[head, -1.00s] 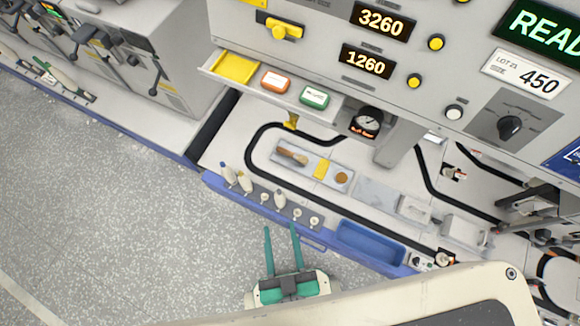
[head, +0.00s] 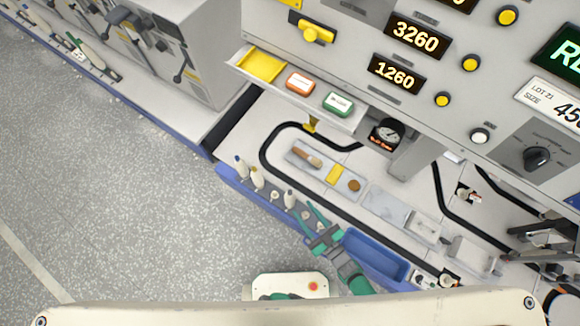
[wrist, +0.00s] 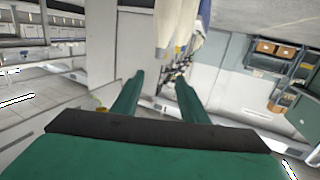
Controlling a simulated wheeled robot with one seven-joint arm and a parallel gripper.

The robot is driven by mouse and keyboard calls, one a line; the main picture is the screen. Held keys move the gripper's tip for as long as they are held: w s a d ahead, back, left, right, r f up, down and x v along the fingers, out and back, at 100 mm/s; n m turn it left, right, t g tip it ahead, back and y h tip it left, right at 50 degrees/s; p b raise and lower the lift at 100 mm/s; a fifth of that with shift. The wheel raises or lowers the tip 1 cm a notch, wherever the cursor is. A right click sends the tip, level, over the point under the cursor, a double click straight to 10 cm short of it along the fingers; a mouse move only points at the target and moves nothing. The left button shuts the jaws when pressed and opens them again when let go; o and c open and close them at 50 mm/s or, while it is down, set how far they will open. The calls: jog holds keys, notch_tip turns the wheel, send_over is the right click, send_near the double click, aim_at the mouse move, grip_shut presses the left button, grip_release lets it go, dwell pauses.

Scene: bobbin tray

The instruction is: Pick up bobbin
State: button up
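Small pale bobbins stand in a row along the blue-edged front tray in the head view. The tall ones include a left one (head: 240,167), a second (head: 257,178) and one farther right (head: 290,199); shorter pegs stand between and beside them. My gripper (head: 305,213) is at the right end of this row, its green fingers spread apart and pointing up-left. In the wrist view my gripper (wrist: 160,78) shows an empty gap between the fingers. A pale upright shape, likely a bobbin (wrist: 163,25), is ahead of the gap, with another close to its right. Contact is not visible.
A blue bin (head: 375,256) lies just right of my gripper. Behind the row is a grey tray (head: 345,182) with a brush, a yellow block and a brown disc. A machine panel with a yellow drawer tray (head: 262,66) overhangs the back. Open floor lies at left.

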aim_at(291, 195)
jog(key=shift+n+y, duration=0.3)
jog(key=shift+y, duration=0.5)
jog(key=w+f, duration=0.1)
jog(key=w+a+f, duration=0.1)
jog(key=w+f, duration=0.1)
jog(key=shift+w+a, duration=0.15)
jog(key=x, duration=1)
jog(key=shift+w+f, duration=0.3)
jog(key=shift+a, duration=0.2)
grip_shut()
